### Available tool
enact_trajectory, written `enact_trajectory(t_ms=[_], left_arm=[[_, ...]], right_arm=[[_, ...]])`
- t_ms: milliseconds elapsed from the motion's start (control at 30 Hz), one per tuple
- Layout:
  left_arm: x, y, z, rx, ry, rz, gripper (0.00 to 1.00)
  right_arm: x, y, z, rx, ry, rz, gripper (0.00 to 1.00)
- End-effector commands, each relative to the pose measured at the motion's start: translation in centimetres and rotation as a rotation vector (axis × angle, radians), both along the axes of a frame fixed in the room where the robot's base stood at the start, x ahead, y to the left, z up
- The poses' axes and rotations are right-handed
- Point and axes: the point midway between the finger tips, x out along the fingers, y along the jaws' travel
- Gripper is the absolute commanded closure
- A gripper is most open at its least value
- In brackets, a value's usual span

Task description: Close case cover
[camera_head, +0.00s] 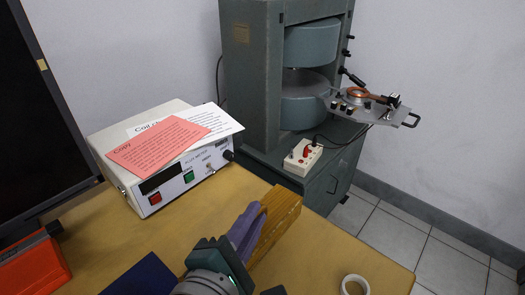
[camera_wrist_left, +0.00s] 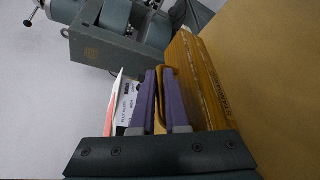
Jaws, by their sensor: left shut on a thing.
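A brown wooden case (camera_head: 279,222) stands on the table's front part, and its grained side shows in the left wrist view (camera_wrist_left: 201,85). Whether its cover is open or shut cannot be told. My left gripper (camera_head: 246,224) is against the case's left side. Its purple fingers (camera_wrist_left: 164,95) are shut on a tan curved piece (camera_wrist_left: 160,112) beside the case. Whether this piece is the cover's edge or a handle is unclear. The gripper hides the case's near left part. My right gripper is not in view.
A white meter (camera_head: 172,178) with a pink card (camera_head: 157,144) stands behind left. An orange box (camera_head: 32,268), dark blue item (camera_head: 143,276) and white tape roll (camera_head: 354,285) lie near the front. The magnet (camera_head: 250,75) and switch box (camera_head: 303,157) are beyond the table.

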Motion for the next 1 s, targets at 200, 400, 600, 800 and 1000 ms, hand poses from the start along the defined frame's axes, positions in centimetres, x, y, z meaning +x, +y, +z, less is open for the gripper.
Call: enact_trajectory(t_ms=[200, 400, 600, 800, 1000], left_arm=[[-0.1, 0.1, -0.2, 0.002, 0.005, 0.001, 0.75], [-0.3, 0.2, 0.0, 0.0, 0.004, 0.001, 0.75], [-3.0, 0.9, 0.9, 0.0, 0.007, 0.001, 0.75], [-6.9, 2.0, 1.7, 0.001, 0.008, 0.001, 0.75], [-9.0, 2.6, 2.1, 0.002, 0.006, 0.001, 0.75]], right_arm=[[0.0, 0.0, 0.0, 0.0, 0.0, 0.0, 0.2], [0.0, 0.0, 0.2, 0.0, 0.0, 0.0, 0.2], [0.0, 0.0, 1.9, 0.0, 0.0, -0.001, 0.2], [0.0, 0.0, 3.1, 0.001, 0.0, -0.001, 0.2], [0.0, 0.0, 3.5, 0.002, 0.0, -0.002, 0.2]])
